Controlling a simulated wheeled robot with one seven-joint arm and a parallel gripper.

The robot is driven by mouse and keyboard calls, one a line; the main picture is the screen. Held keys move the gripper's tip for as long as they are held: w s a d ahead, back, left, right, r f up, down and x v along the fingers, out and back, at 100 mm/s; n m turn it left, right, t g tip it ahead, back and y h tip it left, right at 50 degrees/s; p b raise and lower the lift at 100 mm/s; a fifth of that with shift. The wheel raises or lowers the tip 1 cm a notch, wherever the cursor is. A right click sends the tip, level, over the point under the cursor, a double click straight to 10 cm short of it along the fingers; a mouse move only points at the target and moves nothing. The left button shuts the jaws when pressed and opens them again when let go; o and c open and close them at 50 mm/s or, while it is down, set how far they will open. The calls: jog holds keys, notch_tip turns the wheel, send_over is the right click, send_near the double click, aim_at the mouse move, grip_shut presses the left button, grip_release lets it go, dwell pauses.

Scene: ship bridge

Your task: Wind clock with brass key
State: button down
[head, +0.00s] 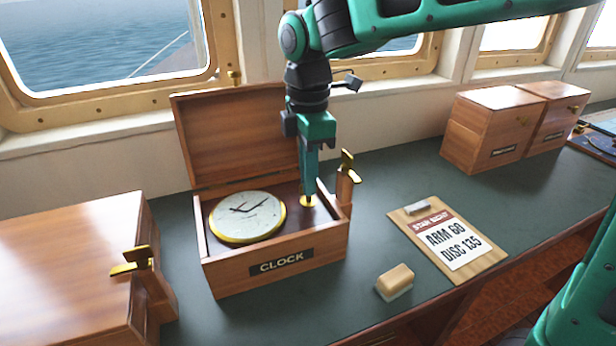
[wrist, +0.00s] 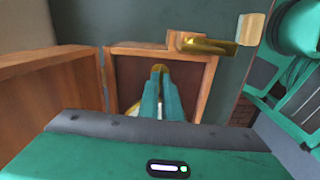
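The open wooden clock box (head: 225,280), with a "CLOCK" plate on its front, stands on the dark counter with its lid tipped back. A round clock (head: 246,217) with a white dial and brass rim lies in its left part. My gripper (head: 309,190) points straight down into the right part of the box. Its fingers are close together on a small brass piece, seemingly the brass key (head: 308,202), beside the clock. In the wrist view the brass key (wrist: 160,67) shows at the fingertips (wrist: 160,74). The fingers hide most of the key and part of the clock.
A brass latch (head: 347,165) stands up at the box's right side. A closed wooden box (head: 70,265) with a brass latch is at left. A clipboard (head: 448,240) reading "ARM 60, DISC 135" and a small tan block (head: 395,280) lie right. More wooden boxes (head: 490,130) stand farther right.

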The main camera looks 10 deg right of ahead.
jog(key=shift+w+d, duration=0.15)
jog(key=shift+w, duration=0.1)
jog(key=c, duration=2)
grip_release()
jog(key=shift+s, duration=0.1)
notch_tip(320, 180, up, 11)
jog(key=shift+f, duration=0.1)
